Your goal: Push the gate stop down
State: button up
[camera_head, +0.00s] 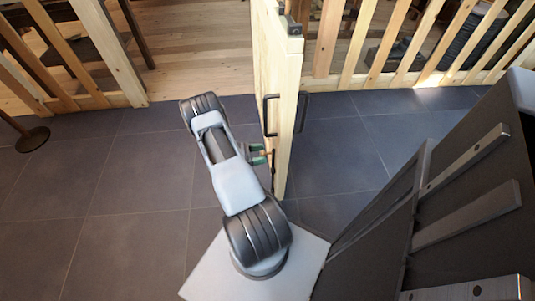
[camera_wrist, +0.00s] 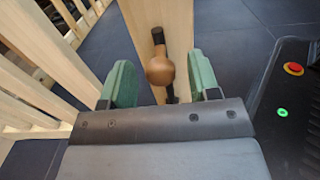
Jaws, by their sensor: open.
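The wooden gate (camera_head: 272,75) stands swung open, edge-on to me, with black handles (camera_head: 270,113) on its faces. The gate stop is a black bar with a round copper-brown knob (camera_wrist: 160,69), mounted on the gate's pale wood face (camera_wrist: 150,20). In the head view, my gripper (camera_head: 258,153) is beside the lower part of the gate, at the stop's thin dark bar (camera_head: 274,172). In the wrist view, my gripper (camera_wrist: 160,84) is open, with one green finger on each side of the knob. I cannot tell whether the fingers touch it.
Slatted wooden fences (camera_head: 75,55) run left and right of the gate. Dark tiled floor (camera_head: 120,180) is open on the left. A dark cabinet-like body (camera_head: 455,200) fills the right. A dark round base (camera_head: 32,138) stands at the far left.

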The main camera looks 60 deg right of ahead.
aim_at(268, 153)
jog(key=shift+x, duration=1.65)
grip_shut()
